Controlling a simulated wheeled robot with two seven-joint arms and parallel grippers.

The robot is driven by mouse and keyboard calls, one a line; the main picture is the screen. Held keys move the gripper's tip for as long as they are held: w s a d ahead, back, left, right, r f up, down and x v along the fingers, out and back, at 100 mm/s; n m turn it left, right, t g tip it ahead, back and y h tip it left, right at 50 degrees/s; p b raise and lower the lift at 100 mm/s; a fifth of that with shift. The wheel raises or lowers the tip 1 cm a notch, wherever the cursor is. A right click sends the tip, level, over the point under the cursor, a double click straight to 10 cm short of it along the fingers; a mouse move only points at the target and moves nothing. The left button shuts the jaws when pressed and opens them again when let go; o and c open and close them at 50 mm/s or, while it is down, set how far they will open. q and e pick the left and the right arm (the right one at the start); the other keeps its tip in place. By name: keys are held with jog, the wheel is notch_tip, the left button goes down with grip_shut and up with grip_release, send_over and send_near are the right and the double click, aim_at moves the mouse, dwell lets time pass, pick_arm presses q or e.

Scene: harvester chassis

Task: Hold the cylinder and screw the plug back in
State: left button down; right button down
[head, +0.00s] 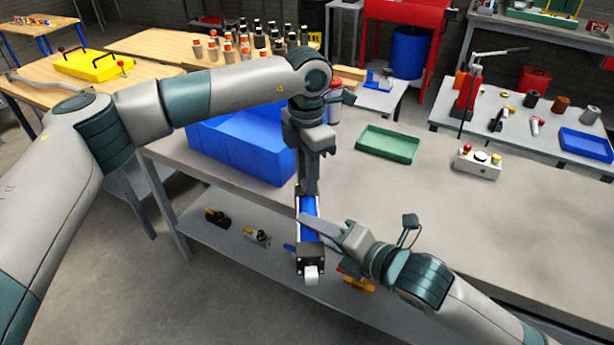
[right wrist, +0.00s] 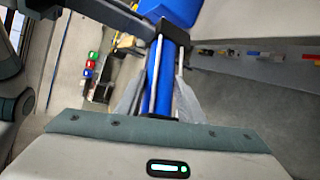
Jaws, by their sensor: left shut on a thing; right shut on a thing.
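The blue cylinder (head: 310,208) has black end blocks and metal tie rods; its near black end block (head: 309,256) carries a pale silver piece. It also shows in the right wrist view (right wrist: 160,75), with its far black end block (right wrist: 173,30). My right gripper (head: 308,222) is shut on the cylinder's body, with a finger on either side of the blue tube in the right wrist view (right wrist: 157,98). My left gripper (head: 307,192) points down at the cylinder's far end and is shut there. The plug is hidden between its fingertips and cannot be made out.
A blue crate (head: 235,150) stands left of my left gripper on the grey bench (head: 430,225). A green tray (head: 388,143) and a small box with a red button (head: 478,163) lie farther right. Dark fittings (head: 217,218) sit on the lower shelf. The bench's right part is clear.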

pick_arm(q)
jog(key=m, duration=0.7)
jog(key=shift+w+a+r, duration=0.1)
jog(key=shift+w, duration=0.15)
jog(key=m, duration=0.7)
jog(key=shift+m, duration=0.3)
jog(key=c, duration=1.5)
grip_release()
jog(key=shift+c, duration=0.2)
jog(key=shift+s, duration=0.1)
notch_tip(320, 180, up, 12)
jog(key=shift+f, duration=0.1)
